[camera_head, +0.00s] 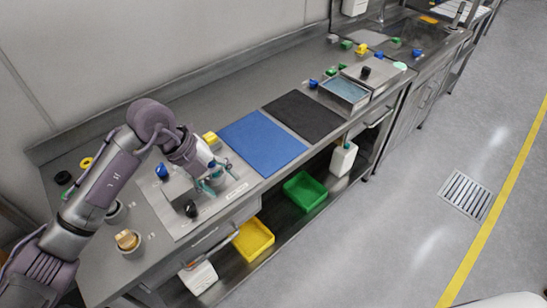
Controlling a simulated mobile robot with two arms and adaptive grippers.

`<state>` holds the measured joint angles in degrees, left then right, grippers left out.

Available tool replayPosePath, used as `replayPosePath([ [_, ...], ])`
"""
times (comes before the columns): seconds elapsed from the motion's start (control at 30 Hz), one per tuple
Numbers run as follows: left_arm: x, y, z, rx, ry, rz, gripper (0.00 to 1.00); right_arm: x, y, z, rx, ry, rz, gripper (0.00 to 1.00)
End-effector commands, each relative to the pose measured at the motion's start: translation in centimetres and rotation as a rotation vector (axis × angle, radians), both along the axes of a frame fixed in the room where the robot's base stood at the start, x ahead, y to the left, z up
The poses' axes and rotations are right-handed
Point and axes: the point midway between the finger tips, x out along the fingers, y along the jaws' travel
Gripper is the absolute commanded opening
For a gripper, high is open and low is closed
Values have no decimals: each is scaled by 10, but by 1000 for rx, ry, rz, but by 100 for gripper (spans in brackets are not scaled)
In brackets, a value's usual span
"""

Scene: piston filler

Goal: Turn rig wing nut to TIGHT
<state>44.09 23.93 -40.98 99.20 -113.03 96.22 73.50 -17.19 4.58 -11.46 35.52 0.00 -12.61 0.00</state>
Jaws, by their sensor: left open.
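The rig (178,190) is a grey block on a light metal plate (205,222) at the left part of the steel bench. A blue knob (162,171) is at its back left and a black knob (191,209) at its front. My left gripper (213,180) is open, low over the right side of the plate, beside the grey block. Small teal parts show around its fingertips. I cannot clearly make out the wing nut or its TIGHT mark, nor whether the fingers touch anything. My right gripper is not in view.
A yellow block (211,138) stands close behind the gripper. A blue mat (262,143) and a black mat (304,116) lie to the right. Cups, one holding a tan piece (127,239), sit at the left. Yellow (253,240) and green (305,191) trays are on the shelf below.

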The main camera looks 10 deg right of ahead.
Motion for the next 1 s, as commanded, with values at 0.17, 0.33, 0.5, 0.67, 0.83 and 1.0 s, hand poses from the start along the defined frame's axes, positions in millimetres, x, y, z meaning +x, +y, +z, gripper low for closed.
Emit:
replayPosePath([
  [0.17, -12, -34, 7, -184, -13, -45, 59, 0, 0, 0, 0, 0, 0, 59],
  [0.33, -23, -64, 21, -373, -32, -71, 59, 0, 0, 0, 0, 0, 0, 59],
  [0.5, -32, -89, 41, -570, -54, -73, 59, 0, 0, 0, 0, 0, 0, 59],
  [0.67, -38, -106, 65, -762, -76, -49, 59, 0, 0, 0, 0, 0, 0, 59],
  [0.83, -39, -114, 86, -907, -99, -10, 59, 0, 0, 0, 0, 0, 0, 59],
  [1.0, -39, -116, 96, -972, -111, 11, 59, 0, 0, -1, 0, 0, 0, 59],
])
